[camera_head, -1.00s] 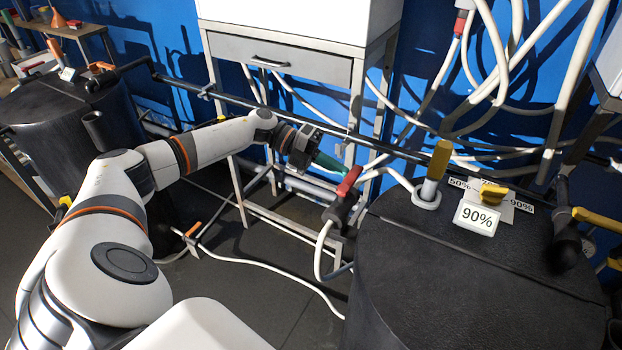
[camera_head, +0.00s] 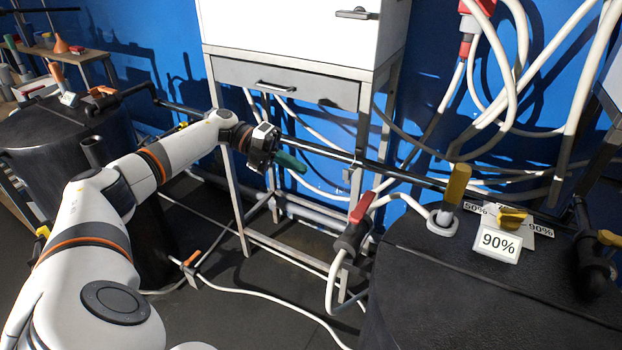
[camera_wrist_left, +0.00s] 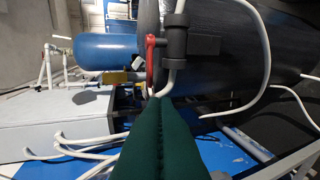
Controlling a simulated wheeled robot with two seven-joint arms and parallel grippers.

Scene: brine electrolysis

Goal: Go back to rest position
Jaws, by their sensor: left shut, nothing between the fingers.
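My left gripper (camera_head: 292,163) has green fingers and is in the middle of the head view, in front of the white cabinet's metal stand. Its fingers also fill the lower middle of the left wrist view (camera_wrist_left: 160,125), pressed together with nothing between them. A black valve with a red handle (camera_head: 363,207) is to the right of the fingertips, apart from them in the head view. The red handle also shows in the left wrist view (camera_wrist_left: 150,62), beyond the fingertips. My right gripper is in neither view.
A black tank (camera_head: 470,300) with a 90% sign (camera_head: 498,242) stands at the right, a yellow-handled valve (camera_head: 456,185) on top. Another black tank (camera_head: 50,150) is at the left. The white cabinet (camera_head: 300,25) stands behind. White hoses cross the floor and the blue wall.

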